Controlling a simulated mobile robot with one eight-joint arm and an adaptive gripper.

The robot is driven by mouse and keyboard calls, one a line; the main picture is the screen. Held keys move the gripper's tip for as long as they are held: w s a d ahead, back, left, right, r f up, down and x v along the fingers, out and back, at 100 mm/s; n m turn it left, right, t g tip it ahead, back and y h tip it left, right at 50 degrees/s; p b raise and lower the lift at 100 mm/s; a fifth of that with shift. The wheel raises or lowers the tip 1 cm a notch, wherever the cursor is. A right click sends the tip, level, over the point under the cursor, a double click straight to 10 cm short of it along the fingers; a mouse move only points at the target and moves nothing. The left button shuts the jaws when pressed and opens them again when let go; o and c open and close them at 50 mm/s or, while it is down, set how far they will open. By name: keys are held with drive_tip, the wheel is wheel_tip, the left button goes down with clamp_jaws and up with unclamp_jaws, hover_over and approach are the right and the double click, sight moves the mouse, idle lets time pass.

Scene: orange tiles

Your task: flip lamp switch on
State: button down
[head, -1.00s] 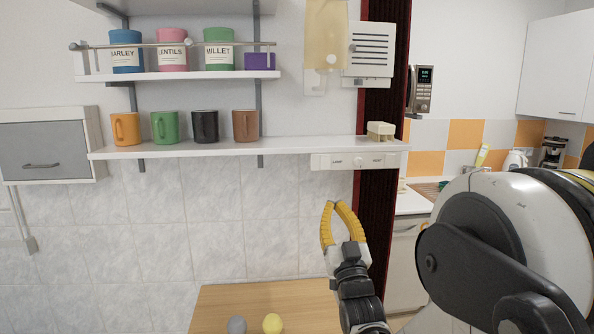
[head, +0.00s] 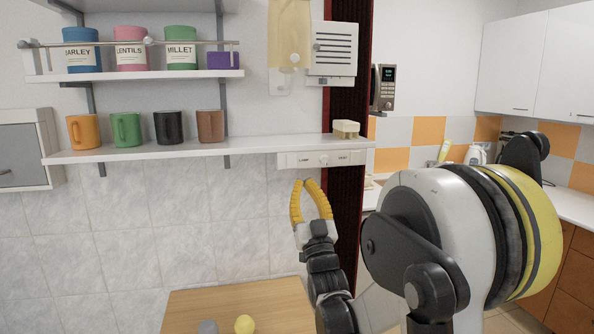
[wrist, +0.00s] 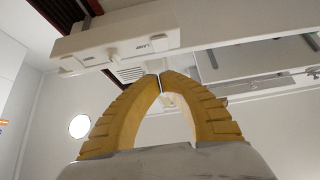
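A white switch panel (head: 290,161) is mounted under the front right end of the lower shelf. It bears small lettering, seemingly "LAMP" at left and "RESET" at right, with a small light knob (head: 323,160) between. My gripper (head: 304,181) points up with its curved yellow fingers just below the panel's left half in the head view. In the wrist view my gripper (wrist: 160,75) has its fingertips together with nothing visible between them. The panel (wrist: 165,40) is beyond and above the tips there. Contact with it cannot be told. No lamp is clearly identifiable.
The lower shelf (head: 250,143) carries several mugs and a small beige box (head: 346,129). The tiled wall left of my gripper is clear.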

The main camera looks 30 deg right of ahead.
sight(295, 158)
drive_tip(key=w, duration=0.2)
drive_tip(key=w+d+r+b, duration=0.1)
drive_tip(key=w, duration=0.1)
drive_tip(key=w+r, duration=0.1)
drive_tip(key=w, duration=0.1)
drive_tip(key=shift+w+d+r, duration=0.1)
drive_tip(key=shift+w+d, duration=0.15)
drive_tip(key=shift+d, duration=0.15)
drive_tip(key=shift+w+d+b, duration=0.15)
drive_tip(key=shift+w+b, duration=0.15)
drive_tip(key=shift+w, duration=0.1)
